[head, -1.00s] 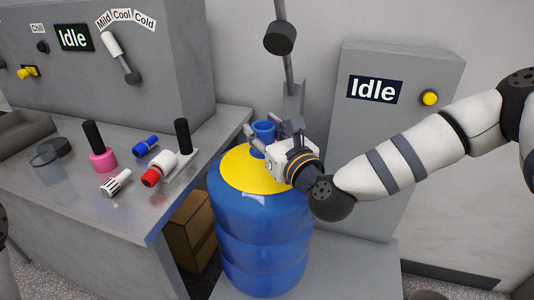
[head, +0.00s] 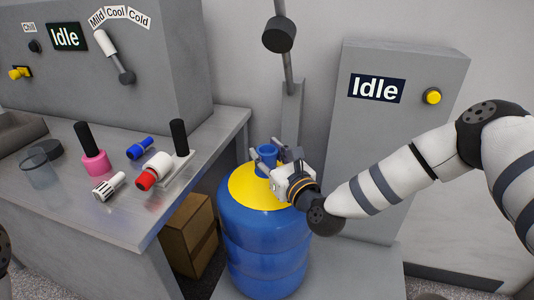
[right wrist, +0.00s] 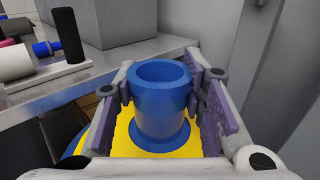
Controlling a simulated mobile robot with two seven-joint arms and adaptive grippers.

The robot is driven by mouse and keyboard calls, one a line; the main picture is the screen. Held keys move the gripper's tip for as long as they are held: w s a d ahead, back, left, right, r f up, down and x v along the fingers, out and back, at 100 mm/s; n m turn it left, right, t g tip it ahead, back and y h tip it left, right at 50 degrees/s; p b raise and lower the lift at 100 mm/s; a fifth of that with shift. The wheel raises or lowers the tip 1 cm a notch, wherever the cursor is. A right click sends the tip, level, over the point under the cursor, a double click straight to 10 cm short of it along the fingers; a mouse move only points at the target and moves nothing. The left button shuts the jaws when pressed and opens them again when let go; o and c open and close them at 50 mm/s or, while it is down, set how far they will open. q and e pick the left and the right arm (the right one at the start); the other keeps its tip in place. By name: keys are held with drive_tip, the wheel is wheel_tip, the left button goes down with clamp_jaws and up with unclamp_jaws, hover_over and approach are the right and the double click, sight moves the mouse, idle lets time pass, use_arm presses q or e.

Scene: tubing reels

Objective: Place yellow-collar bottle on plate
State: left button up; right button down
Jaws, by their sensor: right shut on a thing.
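The yellow-collar bottle (head: 262,225) is a large blue ribbed container with a yellow top and a blue neck. It stands upright over the grey plate (head: 350,268) at the foot of the right machine; I cannot tell whether its base touches the plate. My right gripper (head: 268,160) is shut on the bottle's neck. In the right wrist view the neck (right wrist: 158,100) sits between the two purple-padded fingers, above the yellow collar (right wrist: 115,148). My left gripper is out of view.
The grey machine (head: 400,150) behind the plate shows Idle.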

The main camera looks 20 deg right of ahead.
drive_tip(key=shift+f, duration=0.15)
drive_tip(key=c, duration=1)
unclamp_jaws()
drive_tip(key=shift+c, duration=0.2)
